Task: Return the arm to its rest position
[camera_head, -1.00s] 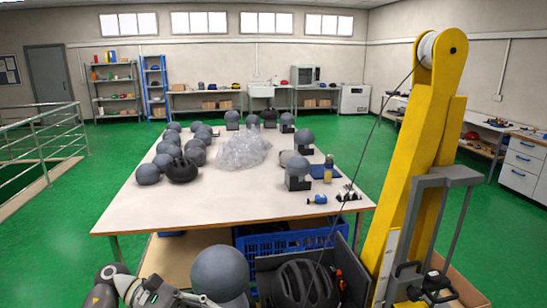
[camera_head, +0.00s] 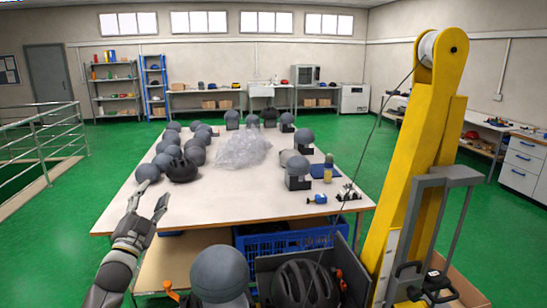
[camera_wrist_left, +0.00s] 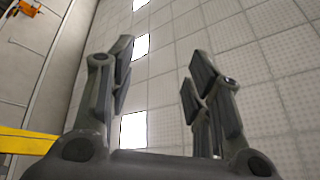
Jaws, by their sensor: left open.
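My left gripper (camera_head: 148,201) is raised in front of the near left corner of the white table (camera_head: 220,200), fingers pointing up. Its two fingers stand apart with nothing between them. My left forearm comes up from the bottom left of the head view. My right gripper does not show.
The yellow drop tower (camera_head: 415,170) stands at the right. A grey headform (camera_head: 219,272) and a black helmet (camera_head: 303,284) are at the bottom. A blue crate (camera_head: 270,243) is under the table. Headforms and clear plastic wrap (camera_head: 243,150) lie on the table.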

